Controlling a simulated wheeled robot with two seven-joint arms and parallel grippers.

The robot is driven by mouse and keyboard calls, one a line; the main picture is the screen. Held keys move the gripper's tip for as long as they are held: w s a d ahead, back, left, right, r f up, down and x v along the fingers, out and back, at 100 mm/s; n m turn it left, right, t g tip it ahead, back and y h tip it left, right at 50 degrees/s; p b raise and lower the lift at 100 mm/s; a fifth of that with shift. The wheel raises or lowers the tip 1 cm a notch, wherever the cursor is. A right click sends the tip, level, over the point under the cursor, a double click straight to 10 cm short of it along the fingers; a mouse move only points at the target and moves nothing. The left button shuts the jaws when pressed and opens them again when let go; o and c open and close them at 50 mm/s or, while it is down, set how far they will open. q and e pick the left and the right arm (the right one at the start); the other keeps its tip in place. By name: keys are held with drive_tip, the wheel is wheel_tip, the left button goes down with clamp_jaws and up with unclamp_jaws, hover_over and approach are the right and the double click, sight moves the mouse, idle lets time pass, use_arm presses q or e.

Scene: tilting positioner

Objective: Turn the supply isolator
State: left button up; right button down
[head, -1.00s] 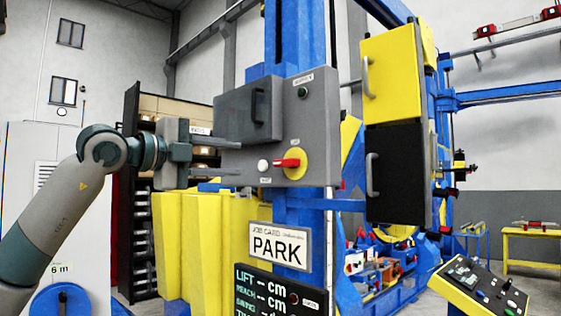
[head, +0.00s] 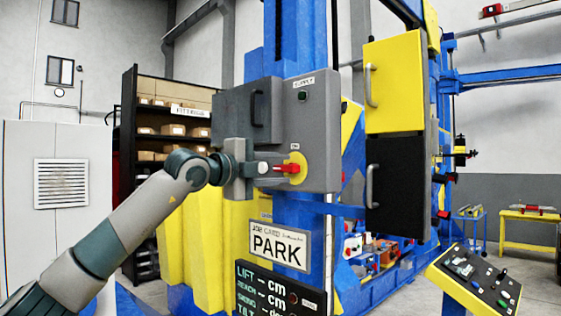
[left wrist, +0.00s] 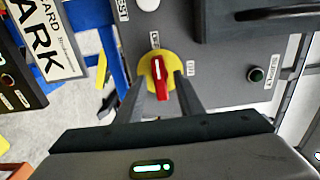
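The supply isolator is a red lever (head: 287,169) on a round yellow plate (head: 302,164), on the front of a grey control box (head: 318,120). The lever lies level, pointing left toward my gripper. My left gripper (head: 272,174) is in front of it, coming in from the left. In the left wrist view the red lever (left wrist: 160,80) stands between the two open fingers (left wrist: 160,90), with a gap on each side. The fingertips overlap the yellow plate's lower edge (left wrist: 148,66). Small labels beside the plate are too small to read surely. My right gripper is not in view.
A dark handle (head: 258,108) sticks out from the box's door, upper left of the isolator. A green button (head: 302,96) is above. A PARK card (head: 280,246) and a display (head: 278,290) are below. A yellow and black cabinet (head: 395,85) stands to the right.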

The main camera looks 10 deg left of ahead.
use_arm(q)
drive_tip(key=shift+w+d, duration=0.1)
drive_tip(key=shift+w, duration=0.2)
clamp_jaws()
drive_tip(key=shift+f, duration=0.1)
